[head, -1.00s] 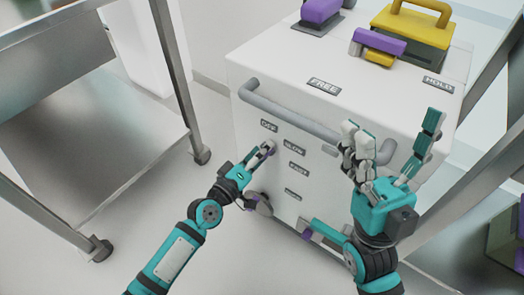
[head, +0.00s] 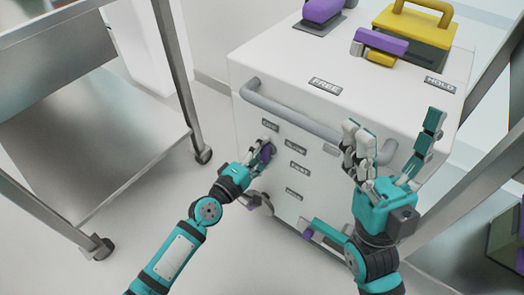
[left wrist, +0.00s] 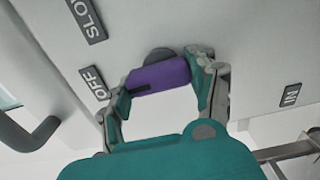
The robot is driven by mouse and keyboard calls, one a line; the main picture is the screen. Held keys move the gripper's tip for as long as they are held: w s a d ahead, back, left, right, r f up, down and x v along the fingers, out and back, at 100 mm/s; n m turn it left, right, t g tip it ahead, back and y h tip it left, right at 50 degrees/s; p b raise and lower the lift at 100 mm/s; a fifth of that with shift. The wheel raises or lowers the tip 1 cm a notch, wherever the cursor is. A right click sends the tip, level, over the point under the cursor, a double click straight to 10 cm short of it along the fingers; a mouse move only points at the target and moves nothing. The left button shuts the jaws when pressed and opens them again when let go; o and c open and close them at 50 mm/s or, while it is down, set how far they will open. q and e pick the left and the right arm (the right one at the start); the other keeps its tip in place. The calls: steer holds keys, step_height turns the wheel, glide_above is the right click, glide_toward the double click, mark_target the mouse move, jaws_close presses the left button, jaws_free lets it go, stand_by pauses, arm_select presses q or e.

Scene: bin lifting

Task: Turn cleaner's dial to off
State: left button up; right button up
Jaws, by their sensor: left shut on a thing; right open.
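The cleaner (head: 330,60) is a large white box with a grey handle bar. Its front carries an OFF label (head: 270,126), with SLOW (head: 295,147) and FAST (head: 299,168) labels lower down. My left gripper (head: 262,150) is shut on the purple dial (head: 266,153) just below OFF. In the left wrist view, the dial (left wrist: 160,76) sits between both fingers, and a dark mark on it lies at the end towards the OFF label (left wrist: 95,83). My right gripper (head: 393,140) is open and empty in front of the cleaner's right side.
The grey handle bar (head: 300,122) runs across the front just above the dial. A metal cart (head: 90,130) stands at the left, and a metal frame (head: 480,170) at the right. Floor shows between cart and cleaner.

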arm_select(q)
steer(key=o, duration=1.2)
steer(key=v, duration=1.2)
